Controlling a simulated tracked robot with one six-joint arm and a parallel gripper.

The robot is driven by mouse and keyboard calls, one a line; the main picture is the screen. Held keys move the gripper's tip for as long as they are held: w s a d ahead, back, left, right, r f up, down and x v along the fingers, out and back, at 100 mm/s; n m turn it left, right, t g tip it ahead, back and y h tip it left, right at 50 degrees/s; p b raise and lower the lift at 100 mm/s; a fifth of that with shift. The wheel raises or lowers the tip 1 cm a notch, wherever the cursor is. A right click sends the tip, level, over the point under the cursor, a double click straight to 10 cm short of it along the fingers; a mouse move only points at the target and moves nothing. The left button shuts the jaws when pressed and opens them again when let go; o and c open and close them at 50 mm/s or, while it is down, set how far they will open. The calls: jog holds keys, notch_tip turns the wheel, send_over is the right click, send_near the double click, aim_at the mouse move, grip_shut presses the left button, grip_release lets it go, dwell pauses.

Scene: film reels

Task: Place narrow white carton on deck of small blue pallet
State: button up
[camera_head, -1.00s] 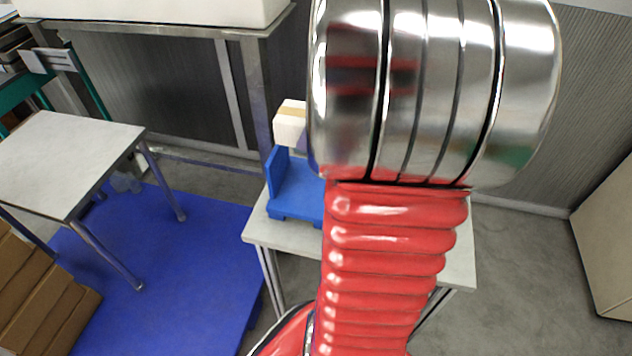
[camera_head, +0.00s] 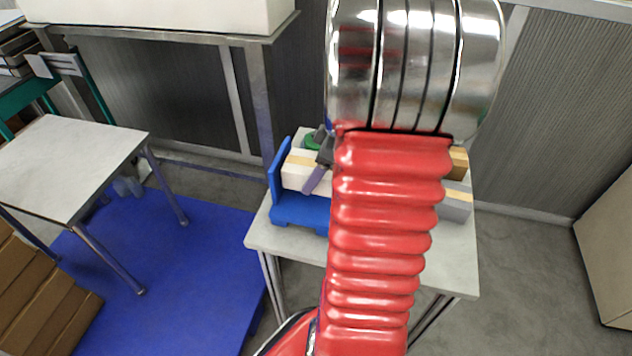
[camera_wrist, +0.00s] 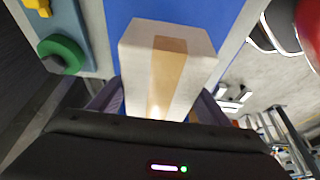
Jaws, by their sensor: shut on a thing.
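The narrow white carton (camera_head: 296,178), with a tan stripe along it, is between the fingers of my gripper (camera_head: 318,163). In the wrist view the carton (camera_wrist: 193,44) points away from my gripper (camera_wrist: 155,98), which is shut on it. The small blue pallet (camera_head: 299,210) with an upright blue end on its left stands on the light table. The carton is over its deck, close to the upright end. The blue deck (camera_wrist: 222,18) shows behind the carton in the wrist view. I cannot tell whether carton and deck touch. My arm hides the pallet's right part.
A green ring (camera_wrist: 62,55) and a yellow piece (camera_wrist: 40,5) lie beside the pallet. A grey box with a tan stripe (camera_head: 455,207) and a brown box (camera_head: 460,162) stand at the table's (camera_head: 452,262) right. The table's front strip is clear.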

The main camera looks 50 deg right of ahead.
jog(key=shift+f, duration=2.2)
jog(key=shift+f, duration=0.1)
jog(key=o, duration=1.5)
jog(key=shift+c, duration=0.2)
jog(key=v, duration=1.2)
